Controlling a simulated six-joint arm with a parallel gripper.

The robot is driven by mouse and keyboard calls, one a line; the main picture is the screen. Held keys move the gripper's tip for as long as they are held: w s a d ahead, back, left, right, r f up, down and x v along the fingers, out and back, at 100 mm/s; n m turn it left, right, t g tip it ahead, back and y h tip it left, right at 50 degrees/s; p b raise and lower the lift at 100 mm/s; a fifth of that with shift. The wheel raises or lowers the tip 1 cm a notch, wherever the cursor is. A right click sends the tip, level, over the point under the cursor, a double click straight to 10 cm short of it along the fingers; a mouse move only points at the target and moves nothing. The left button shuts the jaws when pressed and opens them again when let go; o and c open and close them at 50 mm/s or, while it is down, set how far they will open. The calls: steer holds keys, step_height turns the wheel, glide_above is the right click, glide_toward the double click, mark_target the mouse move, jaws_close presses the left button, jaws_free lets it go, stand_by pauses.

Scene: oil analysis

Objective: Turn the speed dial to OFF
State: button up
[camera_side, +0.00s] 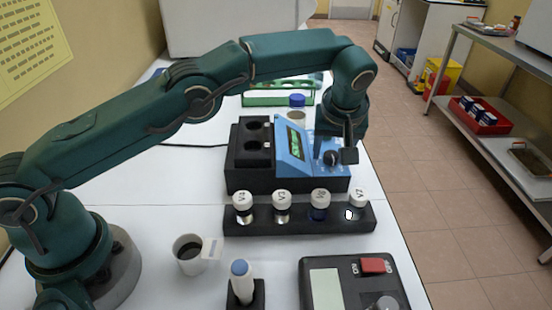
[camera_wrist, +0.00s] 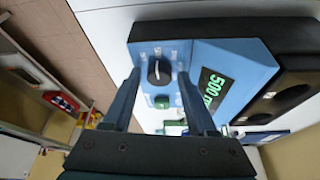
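The speed dial (camera_wrist: 159,71) is a black round knob with a white pointer line, on the blue sloped panel (camera_wrist: 240,58) of a black device. In the wrist view my gripper (camera_wrist: 159,76) is open, with one blue finger on either side of the dial and a gap on both sides. The small labels around the dial are too blurred to read. A green display (camera_wrist: 215,88) beside it shows 500. In the side view my gripper (camera_side: 333,153) is over the panel's right end, and the dial (camera_side: 331,158) shows between its fingers.
A green button (camera_wrist: 161,102) sits beside the dial. In front of the device is a black rack (camera_side: 300,220) with several white-capped vials. A cup (camera_side: 188,255), a blue-tipped pen-like tool (camera_side: 240,280) and a black meter (camera_side: 355,284) stand nearer. The table's right edge is close.

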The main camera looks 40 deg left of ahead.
stand_by(0.3)
steer(key=shift+v, duration=2.6)
